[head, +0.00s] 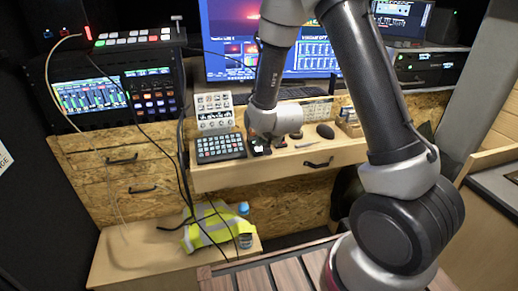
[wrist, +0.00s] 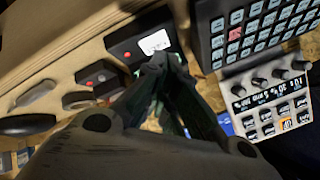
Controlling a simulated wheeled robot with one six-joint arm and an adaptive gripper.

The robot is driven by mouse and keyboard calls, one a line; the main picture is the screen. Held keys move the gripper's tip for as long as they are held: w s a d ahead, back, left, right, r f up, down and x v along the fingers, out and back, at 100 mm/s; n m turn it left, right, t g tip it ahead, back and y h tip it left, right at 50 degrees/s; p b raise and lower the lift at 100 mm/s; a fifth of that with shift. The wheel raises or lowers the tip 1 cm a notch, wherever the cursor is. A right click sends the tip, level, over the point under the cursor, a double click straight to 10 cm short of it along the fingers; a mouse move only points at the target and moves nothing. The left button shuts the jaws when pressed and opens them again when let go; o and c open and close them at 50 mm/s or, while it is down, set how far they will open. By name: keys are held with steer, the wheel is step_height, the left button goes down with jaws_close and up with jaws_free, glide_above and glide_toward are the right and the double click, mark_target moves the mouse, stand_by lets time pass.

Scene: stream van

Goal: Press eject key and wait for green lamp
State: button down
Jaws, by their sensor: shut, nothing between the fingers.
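My gripper (wrist: 160,62) is shut and empty in the wrist view, its fingertips at the near edge of a small black box (wrist: 118,38). The box has a white label or card (wrist: 155,42) and a small red spot (wrist: 127,55), perhaps a lamp. A little green shows beside the fingertips, partly hidden by them; I cannot tell whether it is a lit lamp. No eject key can be made out, and the fingers cover part of the box. Whether the tips touch it is unclear. In the head view the black box (head: 260,151) sits on the desk below my wrist.
A second box with a red button (wrist: 97,80) stands close by. A keypad (head: 220,148) and a knob panel (head: 213,110) are on the other side. A dark rounded object (head: 325,131) lies farther right on the desk. A monitor (head: 230,45) stands behind.

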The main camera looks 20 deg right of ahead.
steer(key=shift+s+f, duration=0.35)
steer(key=shift+f, duration=0.3)
stand_by(0.7)
steer(key=shift+r, duration=0.1)
stand_by(0.3)
steer(key=shift+w+a+r, duration=0.2)
steer(key=shift+w+r, duration=0.1)
steer(key=shift+r, duration=0.2)
steer(key=shift+w+r, duration=0.15)
steer(key=shift+r, duration=0.3)
steer(key=shift+d+r, duration=0.15)
steer(key=shift+r, duration=1.95)
